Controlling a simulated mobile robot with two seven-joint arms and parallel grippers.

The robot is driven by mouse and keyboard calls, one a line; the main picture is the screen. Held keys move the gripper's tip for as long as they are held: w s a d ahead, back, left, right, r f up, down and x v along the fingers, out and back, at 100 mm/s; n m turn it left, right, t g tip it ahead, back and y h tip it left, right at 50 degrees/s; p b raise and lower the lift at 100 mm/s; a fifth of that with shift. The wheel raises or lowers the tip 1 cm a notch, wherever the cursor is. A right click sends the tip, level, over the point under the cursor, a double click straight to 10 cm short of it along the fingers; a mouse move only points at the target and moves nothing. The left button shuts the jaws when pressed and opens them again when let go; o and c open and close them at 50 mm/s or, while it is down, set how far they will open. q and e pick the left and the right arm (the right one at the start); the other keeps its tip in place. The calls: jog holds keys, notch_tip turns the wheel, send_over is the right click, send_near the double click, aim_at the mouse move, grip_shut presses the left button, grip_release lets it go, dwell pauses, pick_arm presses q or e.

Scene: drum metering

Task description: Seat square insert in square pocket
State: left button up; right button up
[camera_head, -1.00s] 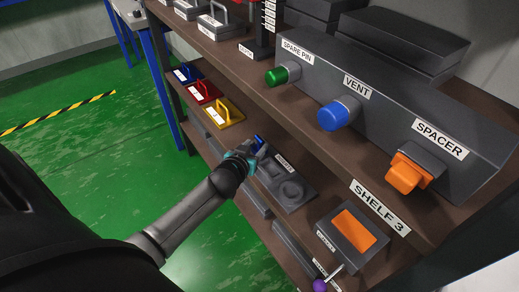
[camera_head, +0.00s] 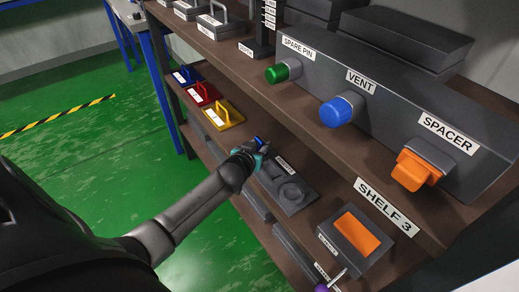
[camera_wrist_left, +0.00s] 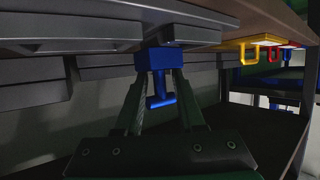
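The blue square insert (camera_head: 259,140) shows as a small patch at the tips of my left gripper (camera_head: 261,150). In the left wrist view the insert (camera_wrist_left: 155,58) is a square block with a T-shaped handle between the fingers of my left gripper (camera_wrist_left: 160,80), which look closed on it. The dark pocket plate (camera_head: 297,205) lies on the lower shelf, right by the gripper. It has a square recess (camera_head: 270,170) and a round one. The block is at the plate's far end; whether it touches anything I cannot tell. My right gripper is not in view.
Blue, red and yellow handled plates (camera_head: 226,114) lie farther back on the lower shelf. An orange-topped box (camera_head: 357,232) stands nearer. The upper shelf edge (camera_head: 310,138) runs above, with green, blue and orange knobs over it. Green floor is free at left.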

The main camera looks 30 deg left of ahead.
pick_arm(q)
jog(key=shift+f, duration=0.1)
grip_shut()
dwell(0.4)
